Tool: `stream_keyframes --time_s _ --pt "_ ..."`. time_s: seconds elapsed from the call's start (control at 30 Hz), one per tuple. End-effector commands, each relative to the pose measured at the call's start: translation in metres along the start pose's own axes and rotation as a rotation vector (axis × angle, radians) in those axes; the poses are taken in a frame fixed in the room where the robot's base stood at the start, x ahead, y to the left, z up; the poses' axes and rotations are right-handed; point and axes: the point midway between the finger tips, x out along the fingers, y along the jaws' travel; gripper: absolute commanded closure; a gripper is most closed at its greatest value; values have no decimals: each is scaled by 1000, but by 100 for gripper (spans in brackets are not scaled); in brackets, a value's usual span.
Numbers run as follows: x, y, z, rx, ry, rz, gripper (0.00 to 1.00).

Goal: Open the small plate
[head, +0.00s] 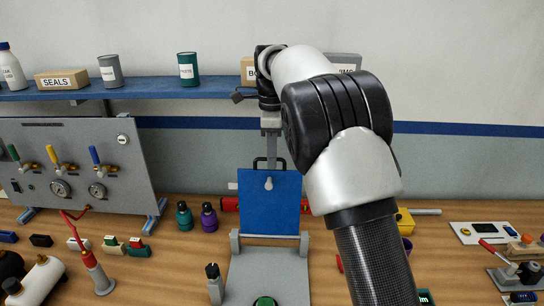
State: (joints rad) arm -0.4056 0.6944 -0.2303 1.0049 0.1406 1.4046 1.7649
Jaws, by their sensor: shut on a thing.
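The small plate (285,205) is a blue panel in the head view. It stands nearly upright at the back of a grey base (285,276), its lower edge at a grey hinge bar (268,238). A black handle (257,163) shows at its top edge, and a pale knob (268,184) sits on its face. My gripper (272,148) reaches down from above to the plate's top edge and is shut on the plate by its handle. The fingertips are small here, so the exact contact is unclear.
A blue shelf (150,91) with cans and boxes runs behind my gripper. A grey gauge panel (80,160) stands left. Teal (184,217) and purple (209,218) bottles stand left of the plate. A grey post (215,285) stands by the base. My arm hides the area to the right.

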Motion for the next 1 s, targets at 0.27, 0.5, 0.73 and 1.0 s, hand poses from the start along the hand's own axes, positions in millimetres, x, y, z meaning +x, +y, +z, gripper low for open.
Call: stream_keyframes --time_s 0.27,0.5,0.73,1.0 --pt "7 3 -1 -2 6 17 80" --pt "4 2 0 -1 3 9 73" --pt "-8 1 0 -1 1 6 73" --pt "-63 0 0 -1 1 4 73"
